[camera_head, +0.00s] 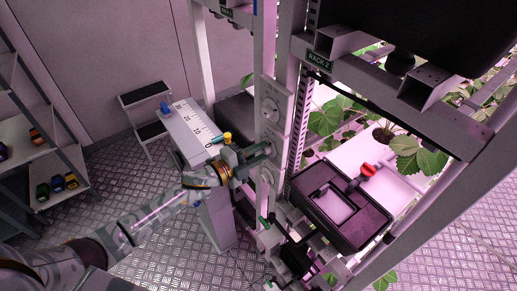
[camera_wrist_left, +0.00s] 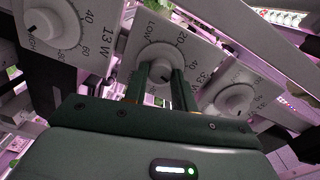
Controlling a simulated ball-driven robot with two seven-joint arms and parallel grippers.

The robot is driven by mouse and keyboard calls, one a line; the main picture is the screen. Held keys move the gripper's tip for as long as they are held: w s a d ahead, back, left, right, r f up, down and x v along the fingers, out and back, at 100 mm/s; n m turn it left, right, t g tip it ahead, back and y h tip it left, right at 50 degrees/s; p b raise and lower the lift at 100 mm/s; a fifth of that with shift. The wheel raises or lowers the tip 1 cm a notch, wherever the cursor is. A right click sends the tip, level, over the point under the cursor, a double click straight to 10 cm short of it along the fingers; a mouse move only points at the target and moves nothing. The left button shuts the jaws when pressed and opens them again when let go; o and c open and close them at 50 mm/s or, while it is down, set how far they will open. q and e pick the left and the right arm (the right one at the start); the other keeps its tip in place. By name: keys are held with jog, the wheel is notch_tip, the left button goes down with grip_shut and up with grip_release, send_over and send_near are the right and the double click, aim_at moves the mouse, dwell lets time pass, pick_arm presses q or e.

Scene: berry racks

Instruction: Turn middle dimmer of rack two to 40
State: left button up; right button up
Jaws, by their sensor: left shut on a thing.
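The RACK 2 label (camera_head: 318,60) is on the rack beam in the head view. A pale plate with round dimmers (camera_head: 270,112) runs down the rack's upright. My left gripper (camera_head: 267,151) reaches it from the left, below the upper dial. In the left wrist view, my left gripper (camera_wrist_left: 161,76) is shut on the middle dimmer (camera_wrist_left: 157,52), its fingers over the knob's lower part. LOW, 20 and 40 are printed around it; a dark mark shows at the knob's lower left. Another dimmer (camera_wrist_left: 42,25) is at left and one (camera_wrist_left: 235,99) at right. My right gripper is not in view.
A white cabinet (camera_head: 182,133) stands behind my left arm. A step stool (camera_head: 145,98) and shelves with small coloured bins (camera_head: 42,190) are at left.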

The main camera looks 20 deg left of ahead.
pick_arm(q)
jog(key=shift+n+p, duration=1.6)
jog(key=shift+n, duration=2.3)
jog(key=shift+f, duration=0.1)
jog(key=o, duration=1)
jog(key=shift+a, duration=0.1)
jog(key=v, duration=1.6)
jog(key=shift+a+b, duration=0.15)
jog(key=shift+b, duration=0.3)
